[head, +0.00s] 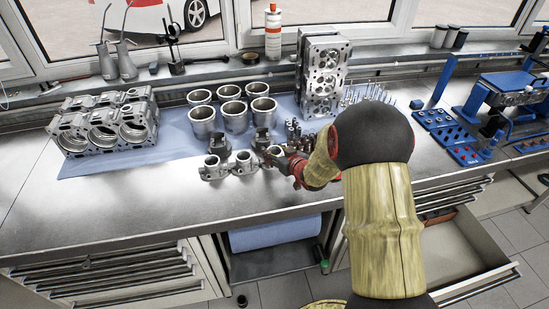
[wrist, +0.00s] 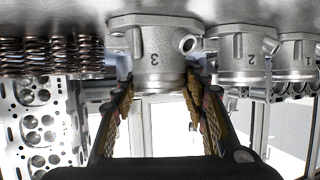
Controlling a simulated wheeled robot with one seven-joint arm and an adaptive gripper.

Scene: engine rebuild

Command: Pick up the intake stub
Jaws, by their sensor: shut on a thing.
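The intake stub (wrist: 155,48) is a grey cast-metal cylinder marked 3, with a short side tube, in the upper middle of the wrist view. In the head view it shows at the right end of a short row (head: 272,155), partly hidden by my gripper. My gripper (wrist: 161,85) has one finger on each side of its lower part in the wrist view and is shut on it. In the head view my gripper (head: 284,160) reaches it from the right. I cannot tell whether it is clear of the bench.
Similar stubs marked 2 (wrist: 240,55) and 1 (wrist: 296,55) stand close beside it. Several cylinder liners (head: 233,113) stand behind on the blue mat (head: 160,150). An upright cylinder head (head: 325,75) and springs (wrist: 62,52) are nearby. The bench front left (head: 110,215) is clear.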

